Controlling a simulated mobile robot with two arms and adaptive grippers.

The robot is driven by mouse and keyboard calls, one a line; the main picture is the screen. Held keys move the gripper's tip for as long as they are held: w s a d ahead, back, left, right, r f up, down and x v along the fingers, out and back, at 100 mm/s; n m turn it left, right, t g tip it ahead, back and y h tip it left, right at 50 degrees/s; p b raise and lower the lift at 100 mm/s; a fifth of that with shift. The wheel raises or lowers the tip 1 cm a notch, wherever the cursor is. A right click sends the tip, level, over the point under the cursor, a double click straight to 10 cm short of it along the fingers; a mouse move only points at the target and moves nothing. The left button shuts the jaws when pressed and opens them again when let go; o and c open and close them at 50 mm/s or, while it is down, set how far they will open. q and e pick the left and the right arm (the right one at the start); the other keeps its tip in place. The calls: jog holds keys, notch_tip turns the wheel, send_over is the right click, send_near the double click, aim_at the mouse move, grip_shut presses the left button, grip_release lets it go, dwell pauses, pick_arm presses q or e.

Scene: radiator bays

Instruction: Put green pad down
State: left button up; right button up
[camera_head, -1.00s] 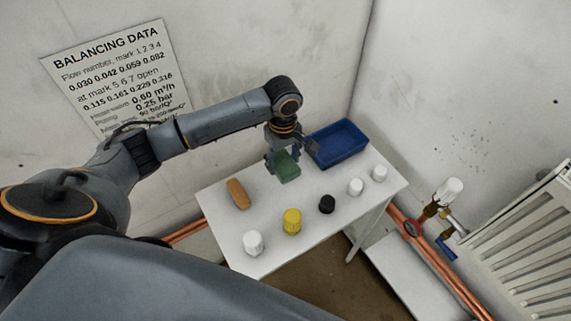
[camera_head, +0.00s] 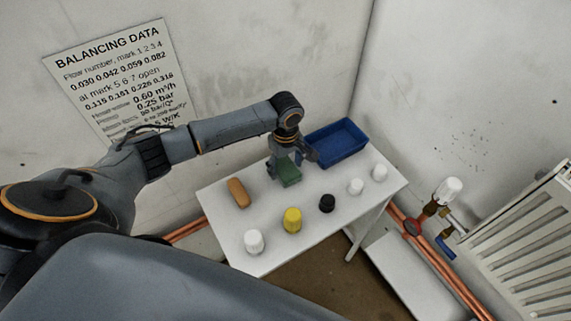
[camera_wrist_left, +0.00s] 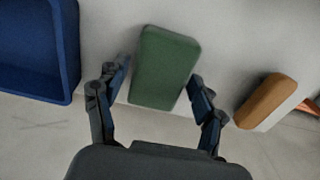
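The green pad (camera_head: 289,174) is at the back of the white table (camera_head: 325,215), beneath my left gripper (camera_head: 291,163). It looks to be resting on the tabletop. In the left wrist view the green pad (camera_wrist_left: 166,66) lies between the two fingers of my left gripper (camera_wrist_left: 158,80). The fingers are spread, with a gap showing beside the pad, clearest at the left finger. The gripper partly hides the pad in the head view. My right gripper is not in view.
A blue bin (camera_head: 337,143) stands right of the gripper, close to it. An orange-brown pad (camera_head: 239,193) lies to the left. White caps (camera_head: 254,241), a yellow cap (camera_head: 292,220) and a black cap (camera_head: 326,203) stand along the front. A radiator (camera_head: 525,245) with a valve is at right.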

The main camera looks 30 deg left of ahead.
aim_at(286, 167)
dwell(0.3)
pick_arm(q)
notch_tip(286, 167, up, 12)
jog(key=shift+r+b, duration=0.15)
jog(key=shift+b, duration=0.2)
dwell(0.6)
